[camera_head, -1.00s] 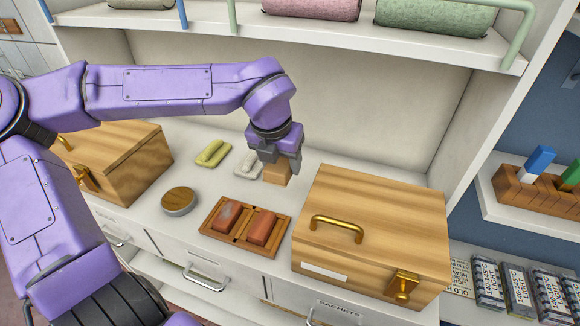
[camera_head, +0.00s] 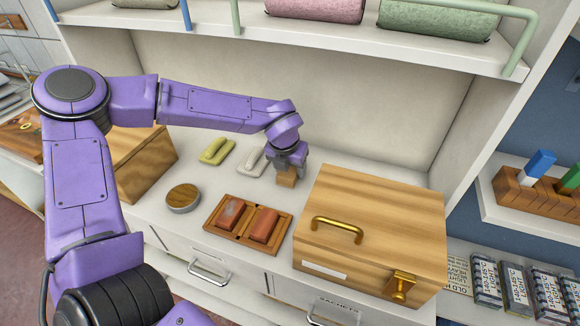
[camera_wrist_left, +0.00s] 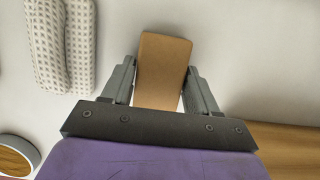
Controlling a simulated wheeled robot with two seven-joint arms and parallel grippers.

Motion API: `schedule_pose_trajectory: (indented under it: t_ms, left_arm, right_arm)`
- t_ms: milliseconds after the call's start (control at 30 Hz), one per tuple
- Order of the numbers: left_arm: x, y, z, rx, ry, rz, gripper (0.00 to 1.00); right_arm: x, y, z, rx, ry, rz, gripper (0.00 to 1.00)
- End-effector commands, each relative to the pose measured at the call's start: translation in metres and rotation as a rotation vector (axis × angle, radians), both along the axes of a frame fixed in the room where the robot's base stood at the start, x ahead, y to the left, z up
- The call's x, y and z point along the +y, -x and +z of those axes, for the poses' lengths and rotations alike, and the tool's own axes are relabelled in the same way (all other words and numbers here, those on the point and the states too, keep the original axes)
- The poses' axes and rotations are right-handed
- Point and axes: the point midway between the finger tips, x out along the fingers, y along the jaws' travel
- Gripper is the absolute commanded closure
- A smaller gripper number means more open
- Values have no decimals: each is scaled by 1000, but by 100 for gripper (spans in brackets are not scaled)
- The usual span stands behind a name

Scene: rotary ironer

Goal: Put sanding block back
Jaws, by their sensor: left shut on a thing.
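A tan sanding block (camera_head: 287,180) is between the fingers of my left gripper (camera_head: 288,169), which is shut on it. The block hangs below the fingers, behind the two-slot wooden tray and left of the large wooden box. Whether it touches the counter I cannot tell. In the left wrist view, the block (camera_wrist_left: 163,65) sticks out past the fingers of my left gripper (camera_wrist_left: 162,88). The wooden tray (camera_head: 208,222) holds two reddish-brown blocks, one (camera_head: 231,212) on the left and one (camera_head: 264,224) on the right. My right gripper is not in view.
The large wooden box (camera_head: 375,220) with a brass handle stands close on the right. A round wood-topped tin (camera_head: 183,197), a yellow-green pad (camera_head: 217,150) and a pale pad (camera_head: 250,161) lie on the left. Another wooden box (camera_head: 145,165) stands far left. A shelf (camera_head: 350,50) with rolls hangs above.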

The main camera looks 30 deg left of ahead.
Motion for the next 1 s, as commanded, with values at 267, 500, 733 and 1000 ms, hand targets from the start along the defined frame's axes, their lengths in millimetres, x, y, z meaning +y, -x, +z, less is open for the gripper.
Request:
schedule_pose_trajectory:
  t_ms: [267,500,733,1000]
  left_arm:
    - [0,0,-1,0,0,0,16]
    - [-1,1,10,-3,1,0,16]
    - [-5,17,64,-7,3,0,16]
    - [-8,32,111,-2,0,1,16]
  right_arm:
    - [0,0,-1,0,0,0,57]
    - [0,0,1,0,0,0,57]
    - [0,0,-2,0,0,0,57]
    - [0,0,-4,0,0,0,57]
